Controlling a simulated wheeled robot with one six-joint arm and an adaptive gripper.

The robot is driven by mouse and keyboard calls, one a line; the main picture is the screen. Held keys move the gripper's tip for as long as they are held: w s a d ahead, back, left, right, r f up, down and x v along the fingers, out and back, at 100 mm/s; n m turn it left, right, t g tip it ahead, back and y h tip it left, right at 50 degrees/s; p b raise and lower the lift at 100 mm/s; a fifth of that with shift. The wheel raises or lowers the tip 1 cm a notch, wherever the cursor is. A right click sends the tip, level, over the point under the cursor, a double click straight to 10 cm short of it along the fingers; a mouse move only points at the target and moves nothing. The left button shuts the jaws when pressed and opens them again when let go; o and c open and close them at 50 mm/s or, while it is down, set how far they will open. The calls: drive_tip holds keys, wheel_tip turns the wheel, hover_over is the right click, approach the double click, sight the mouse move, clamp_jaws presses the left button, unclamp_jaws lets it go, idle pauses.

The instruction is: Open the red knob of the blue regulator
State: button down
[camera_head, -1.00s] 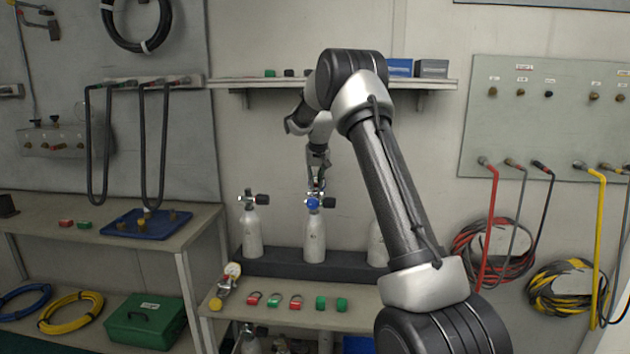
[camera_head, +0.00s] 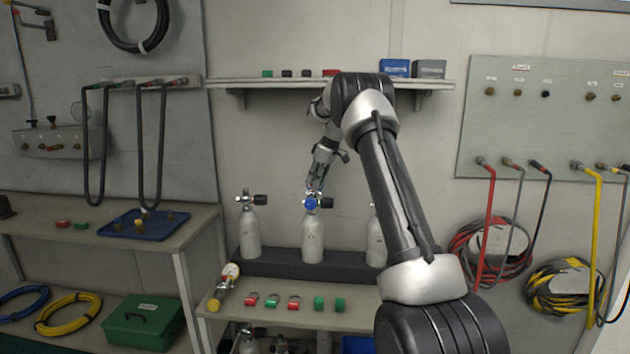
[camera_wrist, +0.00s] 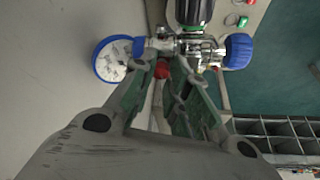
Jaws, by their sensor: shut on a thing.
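The blue regulator (camera_head: 311,203) sits on top of the middle grey-white cylinder (camera_head: 312,236). In the wrist view it shows a round blue-rimmed gauge (camera_wrist: 115,58), a metal body (camera_wrist: 190,46) and a blue cap (camera_wrist: 238,51). The red knob (camera_wrist: 161,70) shows at the near side of the metal body. My gripper (camera_wrist: 167,72) has its fingertips shut on the red knob, which is partly hidden by them. In the head view my gripper (camera_head: 314,186) comes down tilted from the upper right onto the regulator, and the knob is too small to make out.
Other cylinders stand at the left (camera_head: 250,232) and right (camera_head: 375,240) on the dark rack (camera_head: 280,266); my arm partly covers the right one. Several red and green small items lie on the bench (camera_head: 365,294) in front. A wall shelf (camera_head: 290,82) runs above.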

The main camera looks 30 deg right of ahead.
drive_tip(key=n+g, duration=0.1)
drive_tip(key=n, duration=0.1)
drive_tip(key=n+y, duration=0.1)
drive_tip(key=n, duration=0.2)
drive_tip(key=shift+w+d+n+g+y, duration=0.2)
drive_tip(key=shift+n+g+y, duration=0.1)
drive_tip(key=shift+g, duration=0.1)
idle(0.4)
drive_tip(key=c, duration=1.3)
unclamp_jaws()
drive_tip(key=shift+c, duration=0.2)
drive_tip(key=v, duration=0.3)
drive_tip(key=s+d, duration=0.5)
drive_tip(key=d, duration=0.5)
drive_tip(key=shift+d, duration=0.4)
